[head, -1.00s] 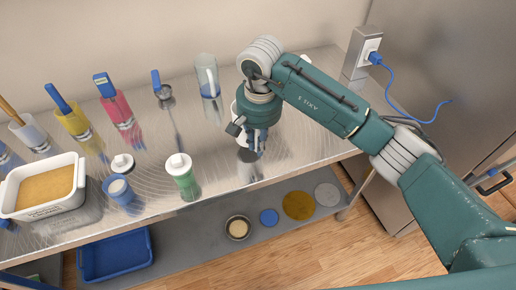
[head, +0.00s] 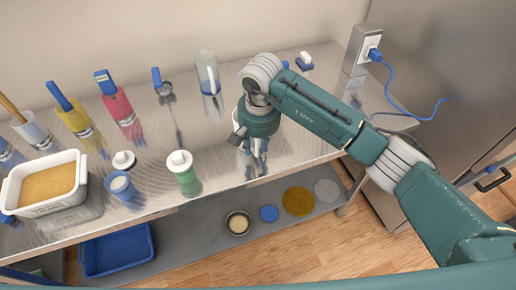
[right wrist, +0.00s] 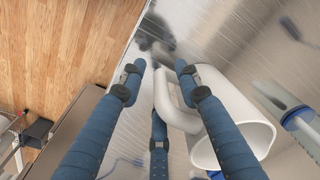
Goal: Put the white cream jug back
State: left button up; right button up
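The white cream jug (right wrist: 235,125) shows close up in the right wrist view, with its round mouth to the lower right and its handle (right wrist: 180,113) toward the fingers. In the head view this gripper (head: 252,155) points down over the front part of the steel counter (head: 215,150). My left gripper is not in view.
A white tub (head: 45,185) is far left. Several round items lie on the shelf below.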

jog(key=shift+r, duration=0.2)
jog(key=r+b, duration=0.1)
jog(key=r, duration=0.2)
jog(key=r+b, duration=0.2)
jog(key=r, duration=0.2)
jog(key=r+b, duration=0.1)
jog(key=r, duration=0.3)
jog(key=shift+s+d+r, duration=0.1)
jog(key=shift+s, duration=0.2)
jog(key=shift+s+r, duration=0.1)
jog(key=shift+r, duration=0.25)
